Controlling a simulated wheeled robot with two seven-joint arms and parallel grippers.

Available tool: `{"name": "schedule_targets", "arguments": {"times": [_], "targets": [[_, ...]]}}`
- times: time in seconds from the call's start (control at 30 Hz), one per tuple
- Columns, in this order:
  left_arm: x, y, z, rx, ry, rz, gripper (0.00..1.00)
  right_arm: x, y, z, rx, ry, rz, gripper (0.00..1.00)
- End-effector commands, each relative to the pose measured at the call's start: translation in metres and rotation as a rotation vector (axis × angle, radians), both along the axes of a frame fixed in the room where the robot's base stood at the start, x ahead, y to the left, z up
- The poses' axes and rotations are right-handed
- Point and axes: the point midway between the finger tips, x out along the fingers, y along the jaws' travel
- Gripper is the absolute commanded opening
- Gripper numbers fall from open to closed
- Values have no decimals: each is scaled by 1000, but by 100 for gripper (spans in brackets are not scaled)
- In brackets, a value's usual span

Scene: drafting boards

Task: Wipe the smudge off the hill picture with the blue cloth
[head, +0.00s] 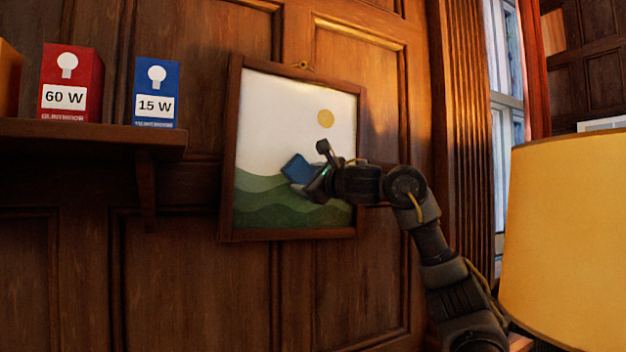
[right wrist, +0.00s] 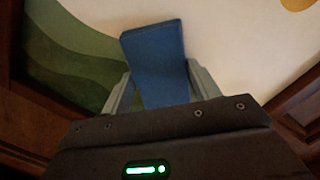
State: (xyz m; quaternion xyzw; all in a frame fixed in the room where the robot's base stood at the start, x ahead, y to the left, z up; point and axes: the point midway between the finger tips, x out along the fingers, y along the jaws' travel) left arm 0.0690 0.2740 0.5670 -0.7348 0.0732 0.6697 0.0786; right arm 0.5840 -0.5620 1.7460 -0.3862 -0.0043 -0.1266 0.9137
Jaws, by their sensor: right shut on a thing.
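The hill picture (head: 275,110) hangs on the wood-panelled wall in a brown frame, with green hills, a pale sky and a yellow sun; it looks slightly tilted. My right gripper (head: 312,182) is in front of its middle, shut on the blue cloth (head: 297,168). In the right wrist view the cloth (right wrist: 155,62) stands out between the two fingers against the hills and pale sky (right wrist: 235,50). I cannot tell whether the cloth touches the picture. I see no smudge; the cloth and gripper hide part of the surface. My left gripper is not in view.
A wooden shelf (head: 90,137) at left holds a red 60 W box (head: 72,82), a blue 15 W box (head: 157,92) and part of an orange box (head: 9,80). A large yellow lampshade (head: 565,240) stands at right, close to my right arm. A window (head: 506,120) is behind it.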

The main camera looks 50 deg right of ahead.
Motion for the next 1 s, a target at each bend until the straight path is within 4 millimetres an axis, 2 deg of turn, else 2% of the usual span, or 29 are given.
{"name": "schedule_targets", "arguments": {"times": [0.2,0.57,1.0], "targets": [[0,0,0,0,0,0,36,7,20,3,-1,0,2,43],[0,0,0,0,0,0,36,10,28,4,-1,0,1,43],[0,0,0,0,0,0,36,23,58,8,-1,0,1,43]]}}
